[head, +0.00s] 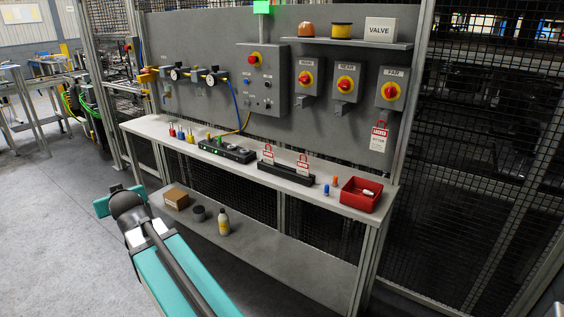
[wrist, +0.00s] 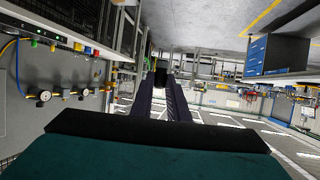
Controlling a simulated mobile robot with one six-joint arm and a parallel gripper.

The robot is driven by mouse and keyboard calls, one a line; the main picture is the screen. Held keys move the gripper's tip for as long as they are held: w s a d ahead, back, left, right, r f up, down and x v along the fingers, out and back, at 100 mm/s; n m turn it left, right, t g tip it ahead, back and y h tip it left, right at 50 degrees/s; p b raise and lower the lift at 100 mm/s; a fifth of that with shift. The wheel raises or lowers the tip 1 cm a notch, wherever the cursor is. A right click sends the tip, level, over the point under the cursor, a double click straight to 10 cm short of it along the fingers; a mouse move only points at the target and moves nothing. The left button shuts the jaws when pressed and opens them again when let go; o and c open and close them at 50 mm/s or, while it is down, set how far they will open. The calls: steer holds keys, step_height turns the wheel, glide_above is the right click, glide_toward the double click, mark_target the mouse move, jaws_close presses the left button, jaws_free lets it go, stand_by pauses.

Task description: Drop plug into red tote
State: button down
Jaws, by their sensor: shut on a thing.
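The red tote (head: 357,204) is an open box at the right end of the grey bench. A small white piece lies in it. In the wrist view my gripper (wrist: 163,83) has its two dark fingers shut on a small black piece at the tips, which looks like the plug (wrist: 162,76). Its shape is hard to make out. In the head view my arm reaches to the lower left, with the fingers and the plug hidden behind the arm. My gripper is well left of the tote and apart from it.
Small blue (head: 326,190) and orange (head: 335,182) pieces stand just left of the tote. A black rack (head: 286,174) with red-and-white tags and a black device (head: 227,150) are further left on the bench (head: 148,126). The lower shelf holds a cardboard box (head: 176,198) and a bottle (head: 223,223).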

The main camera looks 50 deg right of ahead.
steer(key=s+d+f+m+g+h+p, duration=0.1)
steer(key=s+d+m+g+h, duration=0.3)
steer(key=d, duration=0.9)
steer(key=s+d+f+m+h+p, duration=0.15)
steer(key=s+d, duration=0.45)
steer(key=d, duration=0.8)
steer(key=s+d+m+g+h+p, duration=0.1)
steer(key=s+d+m+g+h, duration=0.25)
steer(key=d, duration=0.95)
steer(key=s+d+m+g+p, duration=0.1)
steer(key=s+d+m+g, duration=0.2)
steer(key=s+d, duration=0.6)
steer(key=s+d+m+g+h+p, duration=0.1)
steer(key=s+d+m+g, duration=0.1)
steer(key=s+d, duration=0.7)
steer(key=s+d+m+g+p, duration=0.1)
steer(key=s+d+m+g, duration=0.2)
steer(key=s+d, duration=0.5)
steer(key=s+m, duration=0.1)
steer(key=s, duration=0.9)
steer(key=shift+d+r+g+h, duration=0.2)
steer(key=shift+d+g+h, duration=0.15)
steer(key=shift+d+h, duration=0.05)
steer(key=shift+f, duration=0.1)
steer(key=shift+f, duration=2.9)
steer(key=c, duration=1.6)
jaws_free()
steer(key=shift+c, duration=0.2)
